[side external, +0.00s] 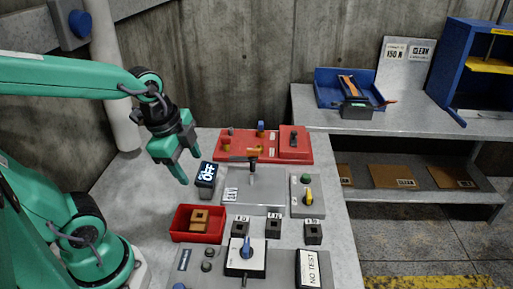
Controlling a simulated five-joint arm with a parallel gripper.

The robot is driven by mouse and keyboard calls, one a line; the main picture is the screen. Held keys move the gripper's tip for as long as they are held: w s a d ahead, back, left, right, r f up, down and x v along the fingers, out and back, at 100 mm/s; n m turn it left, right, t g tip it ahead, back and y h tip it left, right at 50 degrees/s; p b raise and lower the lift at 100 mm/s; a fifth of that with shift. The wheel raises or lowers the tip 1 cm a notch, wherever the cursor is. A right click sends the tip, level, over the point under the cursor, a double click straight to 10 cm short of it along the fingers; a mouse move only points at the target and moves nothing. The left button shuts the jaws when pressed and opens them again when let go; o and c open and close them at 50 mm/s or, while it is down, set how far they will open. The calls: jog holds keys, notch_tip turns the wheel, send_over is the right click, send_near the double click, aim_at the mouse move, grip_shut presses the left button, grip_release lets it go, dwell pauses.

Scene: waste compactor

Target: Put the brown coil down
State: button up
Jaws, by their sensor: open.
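My gripper (189,167) is open, pointing down over the left part of the table, with nothing visible between its fingers. It is above and left of the red tray (182,237), apart from it. In the tray lie brown-orange square blocks; the upper one (200,214), with a dark middle, looks like the brown coil. It seems to rest on or against another brownish piece. Several dark square blocks (273,228) with white labels stand in a row right of the tray; I cannot tell whether they are coils too.
A dark display box (206,175) stands close to the right of my gripper. A grey plate (262,185) with an upright post, a red panel (228,151) and a blue-knobbed switch box (245,258) crowd the table. The left table surface is clear.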

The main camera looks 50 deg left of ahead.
jog(key=r+n, duration=0.1)
jog(key=n, duration=0.2)
jog(key=s+r+n+t, duration=0.1)
jog(key=r+n, duration=0.1)
jog(key=n, duration=0.2)
jog(key=r+n+t, duration=0.1)
jog(key=n, duration=0.3)
jog(key=shift+s+d+r, duration=0.2)
jog(key=shift+s+d, duration=0.1)
jog(key=shift+s, duration=0.05)
